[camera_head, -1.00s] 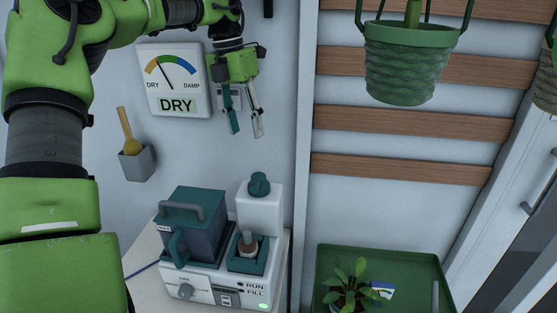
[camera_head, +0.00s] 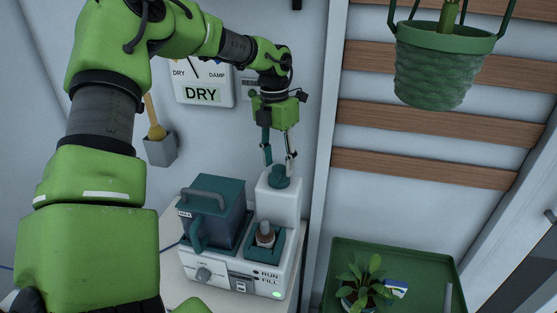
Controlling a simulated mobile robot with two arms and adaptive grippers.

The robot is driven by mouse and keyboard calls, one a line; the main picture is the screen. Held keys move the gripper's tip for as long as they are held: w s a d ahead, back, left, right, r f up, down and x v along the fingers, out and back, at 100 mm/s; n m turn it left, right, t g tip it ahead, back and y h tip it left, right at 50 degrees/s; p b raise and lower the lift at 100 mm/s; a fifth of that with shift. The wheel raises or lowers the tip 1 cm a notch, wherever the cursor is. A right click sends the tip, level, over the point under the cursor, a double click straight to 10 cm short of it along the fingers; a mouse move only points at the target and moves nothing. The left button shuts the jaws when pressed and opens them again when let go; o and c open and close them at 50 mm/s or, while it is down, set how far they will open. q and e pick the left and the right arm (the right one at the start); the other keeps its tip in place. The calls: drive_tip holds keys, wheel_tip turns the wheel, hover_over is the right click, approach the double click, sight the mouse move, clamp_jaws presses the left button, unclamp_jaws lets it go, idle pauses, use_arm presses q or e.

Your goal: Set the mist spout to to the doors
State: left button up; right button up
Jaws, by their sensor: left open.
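The humidifier (camera_head: 238,272) is a white unit on a pale stand, with RUN and FILL marks and a green light. A teal mist spout (camera_head: 279,178) sits on top of its white column (camera_head: 279,205). My left gripper (camera_head: 278,163) points down over the column, open, with one finger on each side of the spout's top. I cannot tell whether the fingers touch it. Which way the spout faces is hard to tell. My right gripper is not in view.
A teal water tank (camera_head: 214,212) with a handle and a small brown bottle (camera_head: 265,234) stand on the unit, close to the column. A wall gauge (camera_head: 203,95) reads DRY. A hanging pot (camera_head: 440,75) and a green tray (camera_head: 345,250) with a plant are at the right.

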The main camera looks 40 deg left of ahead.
use_arm(q)
drive_tip(key=shift+f, duration=0.4)
drive_tip(key=c, duration=1.1)
